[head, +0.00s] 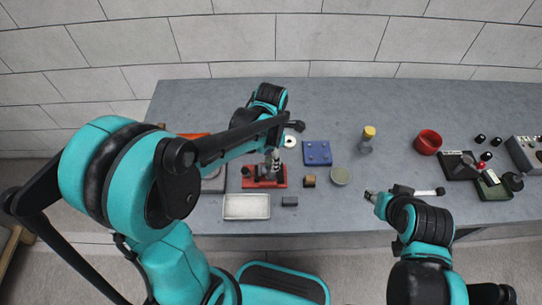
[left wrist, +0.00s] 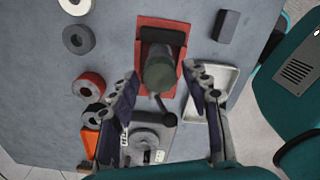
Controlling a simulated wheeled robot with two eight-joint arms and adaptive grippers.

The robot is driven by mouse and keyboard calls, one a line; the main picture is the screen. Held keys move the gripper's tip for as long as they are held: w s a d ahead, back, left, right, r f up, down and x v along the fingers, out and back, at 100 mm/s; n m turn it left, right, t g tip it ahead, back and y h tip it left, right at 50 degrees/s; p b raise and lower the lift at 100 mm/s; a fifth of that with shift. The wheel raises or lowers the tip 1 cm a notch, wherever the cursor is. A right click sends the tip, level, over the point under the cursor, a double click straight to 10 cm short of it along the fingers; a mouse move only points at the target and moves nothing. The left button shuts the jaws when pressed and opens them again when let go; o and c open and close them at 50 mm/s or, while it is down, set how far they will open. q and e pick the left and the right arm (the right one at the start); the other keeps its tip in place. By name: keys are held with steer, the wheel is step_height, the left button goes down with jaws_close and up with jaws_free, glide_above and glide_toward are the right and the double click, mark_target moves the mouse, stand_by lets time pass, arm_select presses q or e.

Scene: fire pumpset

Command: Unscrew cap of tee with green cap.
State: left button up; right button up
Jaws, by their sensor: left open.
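The tee with the green cap (left wrist: 160,72) stands upright on a red base (left wrist: 163,24); its dull dark-green round top faces the left wrist camera. In the head view my left forearm partly covers this spot. My right gripper (head: 385,197) is near the table's front edge; its jaws are unclear.
A white tray (head: 246,216) lies in front of the red base. A small dark block (head: 290,201) is beside it. A blue plate (head: 317,153), a yellow-topped part (head: 367,138) and a red ring (head: 428,143) stand to the right. Rings (left wrist: 78,40) lie behind the tee.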

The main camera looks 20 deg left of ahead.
arm_select(q)
steer(key=m, duration=0.4)
steer(key=shift+m, duration=0.4)
steer(key=m, duration=0.8)
steer(key=shift+m, duration=0.3)
steer(key=m, duration=0.4)
jaws_close()
steer(key=n, duration=0.4)
